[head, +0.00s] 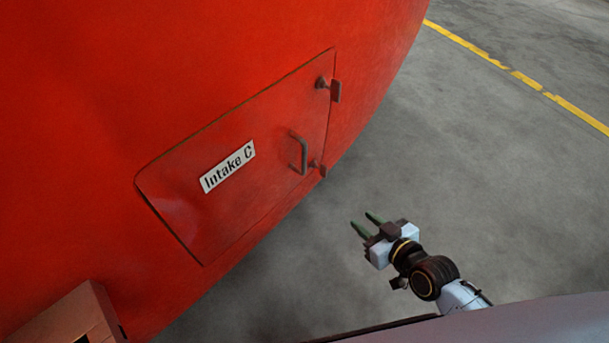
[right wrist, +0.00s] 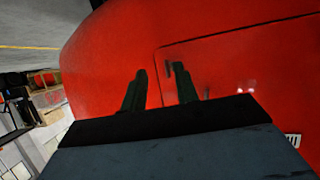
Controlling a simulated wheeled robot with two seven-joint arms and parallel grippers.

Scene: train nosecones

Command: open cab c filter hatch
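The filter hatch (head: 243,153) is a red panel in the curved red cab side, labelled "Intake C" (head: 228,167). It looks shut, flush with the cab. A dark bar handle (head: 300,153) is near its right edge. Two small latches sit at that edge, an upper one (head: 330,88) and a lower one (head: 318,168). My right gripper (head: 366,222) is open and empty, below and right of the handle, apart from the hatch. In the right wrist view its green fingers (right wrist: 160,90) are spread, with part of the hatch (right wrist: 240,70) beyond. My left gripper is not in view.
The red cab (head: 130,70) fills the left of the head view. A reddish-brown box-like part (head: 70,318) is at lower left. Grey floor with a yellow line (head: 520,78) is clear at right. Blurred shelves or clutter (right wrist: 30,105) show at left in the right wrist view.

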